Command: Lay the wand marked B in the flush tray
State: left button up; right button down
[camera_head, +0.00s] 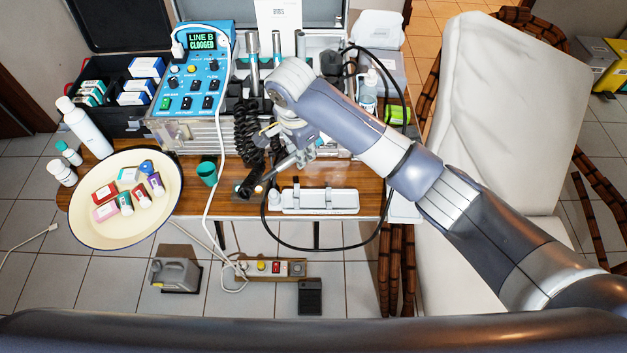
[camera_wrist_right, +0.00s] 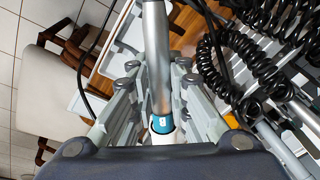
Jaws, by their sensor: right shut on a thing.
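The wand marked B (camera_wrist_right: 157,50) is a silver tube with a teal band lettered B, seen in the right wrist view. My right gripper (camera_wrist_right: 155,82) is shut around it, with a finger on each side. In the head view the right gripper (camera_head: 293,150) hangs over the front of the wooden table, and the wand (camera_head: 284,164) slants down to the left from it. The flush tray (camera_head: 345,201), white and long, lies on the table's front edge, below and to the right of the gripper. No wand lies in the tray. My left gripper is not in view.
A blue control unit (camera_head: 187,88) reading "LINE B CLOGGED" stands behind left. Black coiled hoses (camera_head: 247,130) hang close to the gripper. A green cup (camera_head: 207,173), a cream basin (camera_head: 150,215) with small boxes and a white bottle (camera_head: 87,128) stand to the left.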

jog(key=d+f+m+y, duration=0.1)
jog(key=f+m, duration=0.1)
jog(key=f, duration=0.1)
jog(key=s+d+f+m+y, duration=0.1)
jog(key=f+m, duration=0.2)
jog(key=f, duration=0.1)
jog(key=d+f+m+b, duration=0.1)
jog(key=f+m, duration=0.1)
jog(key=f, duration=0.2)
jog(key=shift+s+f+m+y, duration=0.15)
jog(key=shift+m+y, duration=0.25)
notch_tip(320, 180, down, 3)
jog(key=b, duration=0.4)
jog(key=shift+r, duration=0.3)
jog(key=shift+g+p, duration=0.3)
jog(key=shift+s+a+f, duration=0.1)
jog(key=shift+f, duration=0.15)
jog(key=shift+f, duration=0.15)
jog(key=shift+p, duration=0.75)
